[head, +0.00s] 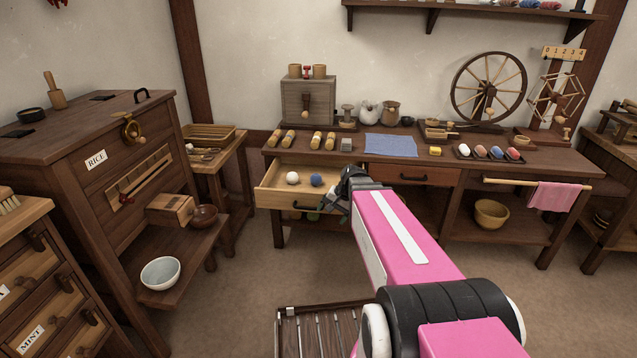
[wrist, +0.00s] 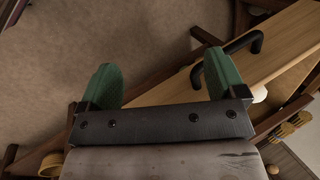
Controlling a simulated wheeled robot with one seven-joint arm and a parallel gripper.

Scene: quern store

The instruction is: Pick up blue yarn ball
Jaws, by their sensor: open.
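The blue yarn ball (head: 316,180) lies in the open drawer (head: 273,198) of the wooden workbench, beside a white ball (head: 293,178). My gripper (head: 330,200) is at the right end of the drawer, just right of the blue ball in the picture, and partly hidden by my own wrist. The blue ball cannot be made out in the wrist view.
A closed drawer (head: 412,176) is to the right. The bench top holds a blue cloth (head: 390,144), a tray of colored balls (head: 488,154) and a spinning wheel (head: 488,88). A rice cabinet (head: 95,130) stands at left.

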